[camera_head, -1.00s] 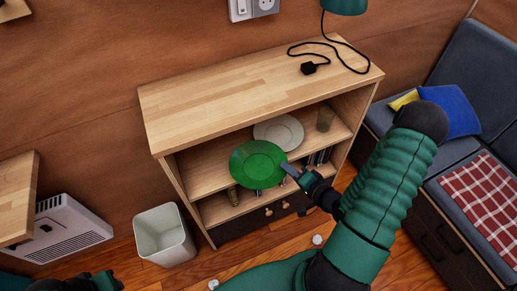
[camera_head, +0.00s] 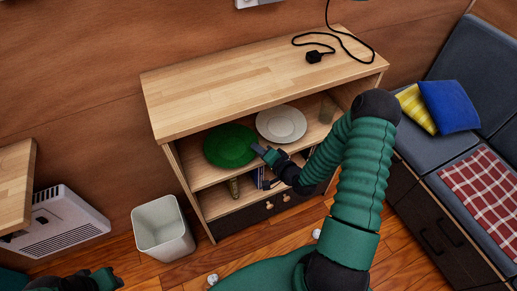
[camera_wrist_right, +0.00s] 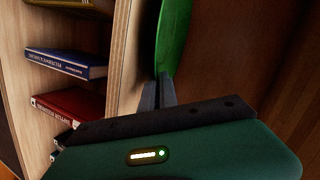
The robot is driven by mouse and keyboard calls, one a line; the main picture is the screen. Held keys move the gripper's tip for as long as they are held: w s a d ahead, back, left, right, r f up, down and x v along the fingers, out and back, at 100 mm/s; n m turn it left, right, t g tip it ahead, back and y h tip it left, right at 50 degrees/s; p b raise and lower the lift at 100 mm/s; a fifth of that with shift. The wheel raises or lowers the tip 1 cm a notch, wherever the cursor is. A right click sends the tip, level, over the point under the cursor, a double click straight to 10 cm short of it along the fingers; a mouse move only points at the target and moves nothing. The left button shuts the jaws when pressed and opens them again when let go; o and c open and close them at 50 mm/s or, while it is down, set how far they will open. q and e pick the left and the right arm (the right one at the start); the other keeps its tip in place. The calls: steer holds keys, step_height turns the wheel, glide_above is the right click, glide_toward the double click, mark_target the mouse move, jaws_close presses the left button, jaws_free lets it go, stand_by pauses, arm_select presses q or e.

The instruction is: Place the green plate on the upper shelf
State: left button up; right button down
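The green plate (camera_head: 230,146) is at the upper shelf (camera_head: 206,177) of the wooden cabinet, left of a white plate (camera_head: 281,124). My right gripper (camera_head: 258,150) is at the green plate's right edge, and its fingers are closed on the rim. The right wrist view shows the plate (camera_wrist_right: 173,38) edge-on between the fingertips (camera_wrist_right: 158,90). Whether the plate's underside touches the shelf board cannot be told. My left gripper (camera_head: 105,280) is low at the bottom left, away from the cabinet, and its fingers are not clear.
Books (camera_wrist_right: 66,63) are on the lower shelf. The cabinet top (camera_head: 250,85) is above the plate. A white bin (camera_head: 162,228) stands at the cabinet's left, and a sofa (camera_head: 470,90) is at the right.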

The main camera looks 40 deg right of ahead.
steer(key=c, duration=2)
jaws_free()
steer(key=shift+o, duration=0.3)
steer(key=shift+d+f, duration=0.15)
steer(key=shift+d, duration=0.3)
steer(key=p+v, duration=0.3)
steer(key=v, duration=0.9)
steer(key=s+a+r+n+g, duration=0.2)
steer(key=a+r+n+g, duration=0.2)
steer(key=a+n+g, duration=0.4)
steer(key=s+a+r+n+g, duration=0.2)
steer(key=a+r+n+g, duration=0.15)
steer(key=a+n, duration=0.45)
step_height(320, 180, up, 14)
steer(key=a+m+p, duration=0.1)
steer(key=a+p, duration=0.1)
steer(key=p, duration=1.1)
steer(key=shift+f+m, duration=0.25)
steer(key=shift+m, duration=0.15)
